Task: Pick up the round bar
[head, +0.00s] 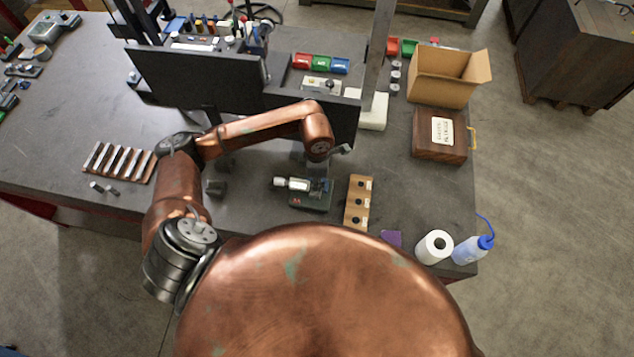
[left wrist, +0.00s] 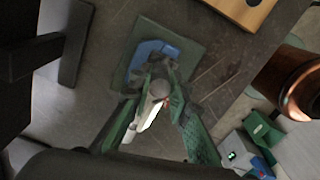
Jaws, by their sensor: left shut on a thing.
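My left gripper (left wrist: 158,94) shows in the left wrist view, its green fingers closed around the round bar. The bar's grey round end (left wrist: 160,88) shows between the fingertips, and most of its length is hidden. Just beyond the fingertips is a blue fixture (left wrist: 150,50) on a dark green plate (left wrist: 190,48); I cannot tell whether the bar touches it. My right gripper is not in view.
A wooden block with dark holes (head: 358,203) stands right of the plate. A wooden rack of several bars (head: 118,162) is at the left, with two short bars (head: 104,188) before it. A paper roll (head: 434,247) and blue bottle (head: 472,248) stand at the right edge.

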